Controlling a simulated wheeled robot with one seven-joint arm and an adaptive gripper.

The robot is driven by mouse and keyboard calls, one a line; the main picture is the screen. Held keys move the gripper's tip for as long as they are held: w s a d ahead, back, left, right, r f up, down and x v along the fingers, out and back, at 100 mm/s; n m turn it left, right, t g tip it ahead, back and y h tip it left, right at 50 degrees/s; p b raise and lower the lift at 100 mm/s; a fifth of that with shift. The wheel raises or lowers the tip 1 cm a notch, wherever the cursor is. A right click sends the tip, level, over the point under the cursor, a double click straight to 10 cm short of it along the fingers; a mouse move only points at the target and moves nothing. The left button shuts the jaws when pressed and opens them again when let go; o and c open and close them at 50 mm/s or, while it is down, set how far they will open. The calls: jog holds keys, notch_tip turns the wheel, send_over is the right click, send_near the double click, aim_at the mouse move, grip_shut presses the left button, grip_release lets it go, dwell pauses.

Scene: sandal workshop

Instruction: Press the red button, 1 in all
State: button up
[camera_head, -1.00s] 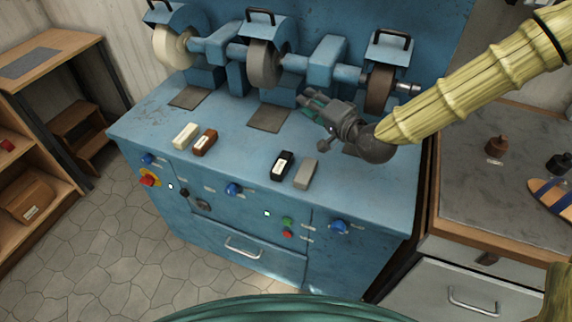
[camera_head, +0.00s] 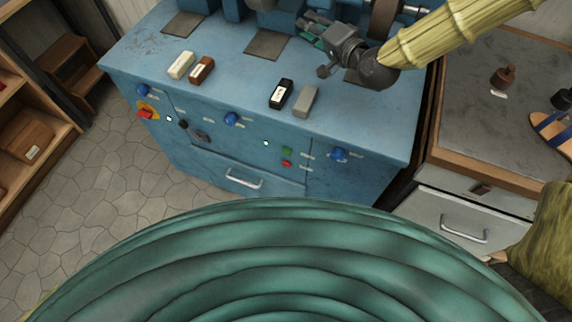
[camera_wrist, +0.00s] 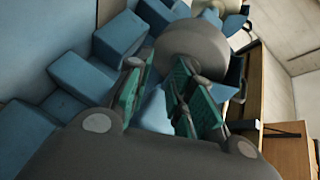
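A small red button (camera_head: 287,163) is on the front face of the blue machine cabinet (camera_head: 190,125), just below a green button (camera_head: 287,152). A larger red knob on a yellow plate (camera_head: 146,113) is at the left end of the same face. My gripper (camera_head: 309,33) is above the cabinet top towards the back, well apart from both. It is open and empty; its green-padded fingers (camera_wrist: 158,90) stand apart in the wrist view. Neither red control shows in the wrist view.
Wax-like bars lie on the cabinet top, including a white one (camera_head: 181,65), a brown one (camera_head: 202,70), a black one (camera_head: 281,94) and a grey one (camera_head: 306,101). Grinding wheels stand behind. A workbench (camera_head: 465,120) is at right, shelves (camera_head: 30,130) at left.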

grip_shut()
dwell(0.9)
